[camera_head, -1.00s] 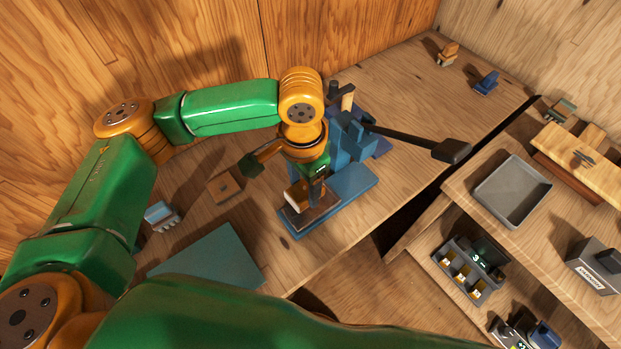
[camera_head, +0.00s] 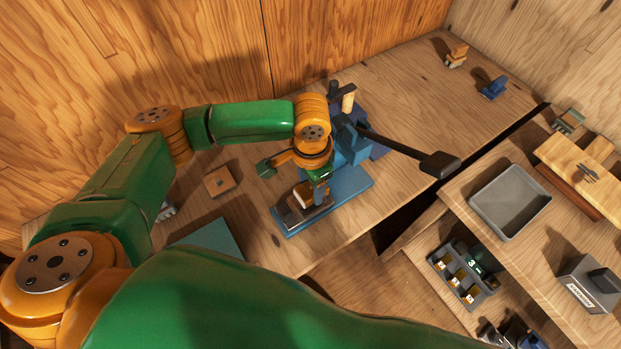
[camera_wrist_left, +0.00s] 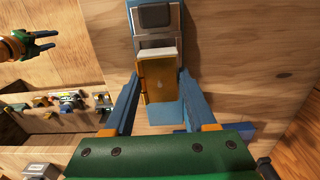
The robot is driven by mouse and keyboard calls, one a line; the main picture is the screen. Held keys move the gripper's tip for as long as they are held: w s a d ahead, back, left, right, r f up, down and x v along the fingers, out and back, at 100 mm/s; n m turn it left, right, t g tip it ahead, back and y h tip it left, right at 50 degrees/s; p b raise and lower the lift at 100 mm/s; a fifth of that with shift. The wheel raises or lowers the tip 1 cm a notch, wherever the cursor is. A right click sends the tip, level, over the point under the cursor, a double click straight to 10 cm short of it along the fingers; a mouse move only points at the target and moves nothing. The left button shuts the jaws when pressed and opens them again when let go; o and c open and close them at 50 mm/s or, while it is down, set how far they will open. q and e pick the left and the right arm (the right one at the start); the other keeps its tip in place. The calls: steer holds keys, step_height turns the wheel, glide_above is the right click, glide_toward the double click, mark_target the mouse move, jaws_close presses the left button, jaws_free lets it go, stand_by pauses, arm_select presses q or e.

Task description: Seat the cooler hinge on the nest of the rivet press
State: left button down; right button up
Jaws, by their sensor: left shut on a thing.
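The blue rivet press (camera_head: 352,182), with a long black lever, stands on the wooden bench. A grey metal nest (camera_wrist_left: 158,45) sits on its blue base in the left wrist view. My left gripper (camera_head: 317,190) is over the front of the press base. In the wrist view its fingers (camera_wrist_left: 160,98) are shut on the brass-yellow hinge (camera_wrist_left: 160,80), which has a pale edge. The hinge lies close to the nest; I cannot tell whether they touch. The hinge also shows beside the gripper in the head view (camera_head: 303,192). My right gripper (camera_wrist_left: 42,44) is open and empty in the wrist view.
A wooden block (camera_head: 219,181) and a teal mat (camera_head: 212,238) lie left of the press. The black lever knob (camera_head: 440,164) sticks out to the right. A grey tray (camera_head: 510,199) is on the side bench, beyond a dark gap. The back of the bench is mostly clear.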

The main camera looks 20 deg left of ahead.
arm_select(q)
steer(key=shift+a+f, duration=0.1)
steer(key=shift+f, duration=0.75)
steer(key=shift+r, duration=0.15)
steer(key=shift+p, duration=0.35)
stand_by(0.3)
steer(key=shift+p, duration=0.45)
stand_by(0.3)
